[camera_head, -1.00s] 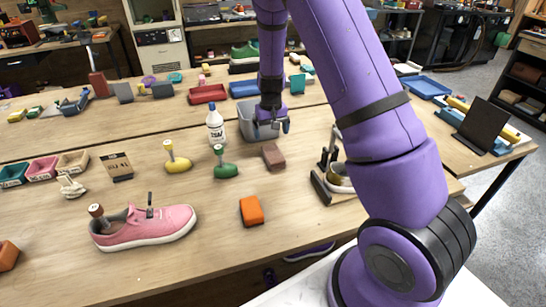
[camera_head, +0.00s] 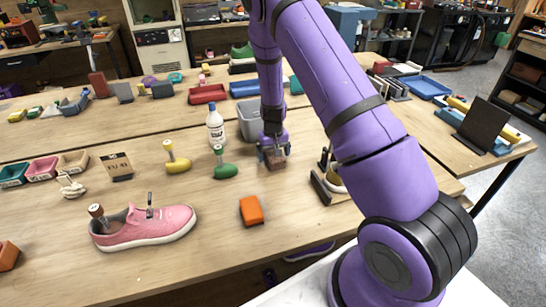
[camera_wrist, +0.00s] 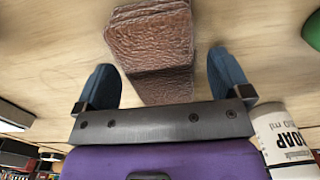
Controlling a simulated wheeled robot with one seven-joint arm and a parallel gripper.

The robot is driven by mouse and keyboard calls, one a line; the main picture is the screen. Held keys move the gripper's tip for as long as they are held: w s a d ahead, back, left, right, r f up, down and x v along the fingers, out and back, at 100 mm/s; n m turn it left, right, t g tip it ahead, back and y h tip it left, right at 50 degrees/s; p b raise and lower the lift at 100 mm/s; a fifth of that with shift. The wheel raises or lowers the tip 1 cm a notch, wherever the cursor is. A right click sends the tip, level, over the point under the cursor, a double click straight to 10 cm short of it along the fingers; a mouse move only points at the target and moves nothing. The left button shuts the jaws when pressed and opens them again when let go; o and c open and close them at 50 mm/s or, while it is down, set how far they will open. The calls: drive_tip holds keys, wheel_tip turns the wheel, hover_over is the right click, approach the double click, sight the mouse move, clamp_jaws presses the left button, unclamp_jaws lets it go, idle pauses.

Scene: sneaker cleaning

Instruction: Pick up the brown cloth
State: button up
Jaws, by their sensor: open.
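The brown cloth (camera_wrist: 150,45) is a folded, leathery-looking block lying on the wooden table. In the wrist view it sits between and beyond my two blue fingertips, with a gap on each side. My gripper (camera_wrist: 160,85) is open and holds nothing. In the head view my gripper (camera_head: 273,153) is low over the table, right at the brown cloth (camera_head: 276,163), and hides part of it. I cannot tell exactly how high the fingertips are above the table.
A soap bottle (camera_head: 215,127) and a grey bin (camera_head: 250,120) stand close behind my gripper. A green-handled brush (camera_head: 226,170) is to the left, an orange block (camera_head: 251,210) in front, and a black stand (camera_head: 328,185) to the right. A pink sneaker (camera_head: 145,228) is at front left.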

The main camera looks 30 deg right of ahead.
drive_tip(key=shift+f, duration=0.65)
drive_tip(key=shift+c, duration=0.3)
drive_tip(key=c, duration=1)
drive_tip(key=shift+o, duration=0.2)
drive_tip(key=shift+r, duration=0.1)
wheel_tip(320, 180, up, 10)
drive_tip(key=shift+f, duration=0.1)
